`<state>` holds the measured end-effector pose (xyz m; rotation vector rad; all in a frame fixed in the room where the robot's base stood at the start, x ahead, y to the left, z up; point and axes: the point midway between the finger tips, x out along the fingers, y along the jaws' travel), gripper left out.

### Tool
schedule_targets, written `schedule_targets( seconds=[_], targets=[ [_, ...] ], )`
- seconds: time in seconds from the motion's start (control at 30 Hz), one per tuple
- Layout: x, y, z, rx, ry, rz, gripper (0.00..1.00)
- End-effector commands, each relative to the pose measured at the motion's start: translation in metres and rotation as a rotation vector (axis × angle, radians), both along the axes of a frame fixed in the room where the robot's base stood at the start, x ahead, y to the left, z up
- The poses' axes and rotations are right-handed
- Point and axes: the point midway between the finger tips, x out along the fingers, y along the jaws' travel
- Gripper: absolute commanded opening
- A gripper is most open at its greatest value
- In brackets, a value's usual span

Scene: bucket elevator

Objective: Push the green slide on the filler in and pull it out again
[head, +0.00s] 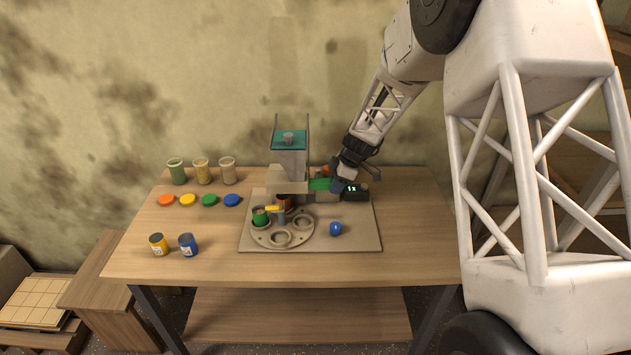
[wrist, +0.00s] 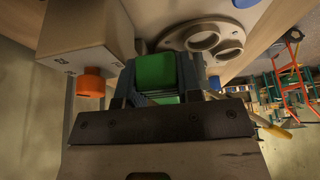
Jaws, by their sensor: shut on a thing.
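The filler (head: 290,165) stands at the back of a beige base board, with a teal top and a grey knob. Its green slide (head: 322,184) sticks out on the right side, toward my gripper (head: 338,184). In the wrist view the green slide (wrist: 157,75) lies between my two fingers (wrist: 160,85), and they are shut on it. How far the slide reaches into the filler is hidden. The filler's body (wrist: 93,40) and an orange knob (wrist: 91,82) show on the left of the wrist view.
A round turntable (head: 283,231) with holes holds a green cup (head: 260,216). Jars (head: 201,171), coloured lids (head: 188,200) and two tins (head: 158,244) stand on the left of the table.

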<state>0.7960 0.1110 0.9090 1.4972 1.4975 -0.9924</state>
Motion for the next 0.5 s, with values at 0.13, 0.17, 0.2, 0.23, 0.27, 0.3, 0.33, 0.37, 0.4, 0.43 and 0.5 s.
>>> schedule_targets(
  seconds=[0.13,0.17,0.2,0.23,0.27,0.3,0.33,0.37,0.4,0.43,0.5],
  targets=[
    [0.0,0.004,0.0,0.0,0.0,0.0,0.2],
    [0.0,0.005,0.0,0.0,0.0,0.0,0.2],
    [0.0,0.006,0.0,0.0,0.0,0.0,0.2],
    [0.0,0.007,0.0,0.0,0.0,0.0,0.2],
    [0.0,0.008,0.0,0.0,0.0,0.0,0.2],
    [0.0,0.01,0.0,0.0,0.0,0.001,0.2],
    [0.0,0.011,0.0,0.0,0.0,0.001,0.2],
    [0.0,0.012,0.0,0.0,0.0,0.001,0.2],
    [0.0,0.013,0.0,0.0,0.0,0.001,0.2],
    [0.0,0.015,0.0,0.0,0.0,0.001,0.2],
    [0.0,0.017,0.0,0.0,0.0,0.001,0.2]
  ],
)
